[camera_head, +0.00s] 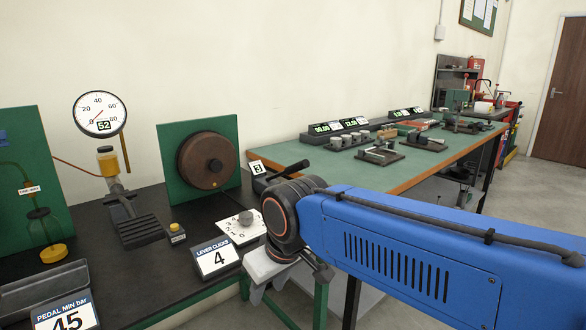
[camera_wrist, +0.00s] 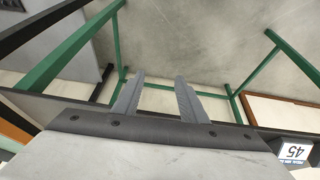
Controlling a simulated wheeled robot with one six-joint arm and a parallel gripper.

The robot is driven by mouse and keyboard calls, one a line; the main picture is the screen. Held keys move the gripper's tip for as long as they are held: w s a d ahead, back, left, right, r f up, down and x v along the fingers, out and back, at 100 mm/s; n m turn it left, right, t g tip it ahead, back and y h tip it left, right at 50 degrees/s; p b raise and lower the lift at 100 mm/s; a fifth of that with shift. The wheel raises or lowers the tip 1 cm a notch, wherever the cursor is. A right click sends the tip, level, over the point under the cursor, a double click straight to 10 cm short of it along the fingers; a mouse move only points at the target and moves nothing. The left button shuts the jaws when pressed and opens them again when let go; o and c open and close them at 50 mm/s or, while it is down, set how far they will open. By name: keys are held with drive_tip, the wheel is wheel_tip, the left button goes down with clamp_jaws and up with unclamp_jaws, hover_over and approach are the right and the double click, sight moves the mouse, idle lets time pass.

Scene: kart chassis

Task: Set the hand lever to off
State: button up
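The hand lever (camera_head: 290,169) has a black handle slanting up to the right, by the right edge of the green panel with the brown drum (camera_head: 207,160). A small tag (camera_head: 257,168) beside it seems to read 3. My arm hides part of the area just below the lever. My gripper (camera_wrist: 158,92) is open and empty in the wrist view, its two grey fingers apart over bare floor between green frame legs. In the head view its fingers are not clear. The lever does not show in the wrist view.
A sign (camera_head: 216,258) reads "LEVER CLICKS 4". A knob (camera_head: 246,218) sits on a numbered white plate. A gauge (camera_head: 100,114) reads 52. A green bench (camera_head: 420,160) lies right.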

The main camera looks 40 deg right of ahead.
drive_tip(key=w+d+r+g, duration=0.1)
drive_tip(key=w+d+r, duration=0.25)
drive_tip(key=r, duration=0.25)
drive_tip(key=w+d+r+h, duration=0.1)
drive_tip(key=w+d+r, duration=0.1)
drive_tip(key=w+r, duration=0.3)
drive_tip(key=w+d+r+g, duration=0.1)
drive_tip(key=w+d+r, duration=0.2)
drive_tip(key=r, duration=0.4)
wheel_tip(320, 180, up, 14)
drive_tip(key=n+g, duration=0.1)
drive_tip(key=g, duration=0.1)
hover_over(298, 167)
drive_tip(key=w+a, duration=0.1)
drive_tip(key=a, duration=0.1)
drive_tip(key=shift+h, duration=0.4)
drive_tip(key=d+f, duration=0.1)
drive_tip(key=f, duration=0.4)
drive_tip(key=d+f, duration=0.1)
drive_tip(key=f, duration=0.5)
drive_tip(key=d+f, duration=0.1)
drive_tip(key=f, duration=0.5)
drive_tip(key=shift+w+d, duration=0.15)
drive_tip(key=shift+w, duration=0.15)
clamp_jaws()
drive_tip(key=shift+f, duration=0.1)
